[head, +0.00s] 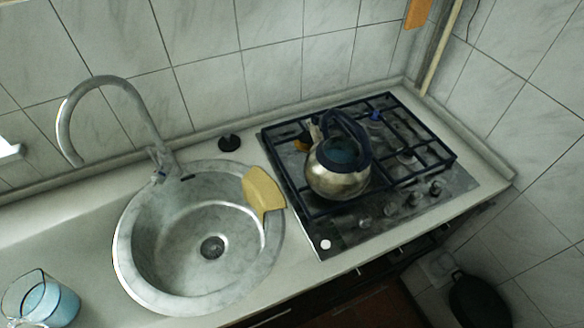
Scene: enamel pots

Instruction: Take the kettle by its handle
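The kettle (338,178) is a round, shiny metal pot with a dark blue lid area. It stands on the left part of the gas hob's grate (415,165). Its dark blue handle (349,127) arches over the top and leans toward the back in the picture. A short pale spout (315,131) shows at its back left. My gripper is not in the head view, and nothing is touching the kettle.
A round grey sink (150,240) with a tall curved tap (100,82) lies left of the hob. A yellow cloth (262,191) hangs over its rim. A glass (42,300) stands at the lower left. Tiled walls (270,50) close off the back and right.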

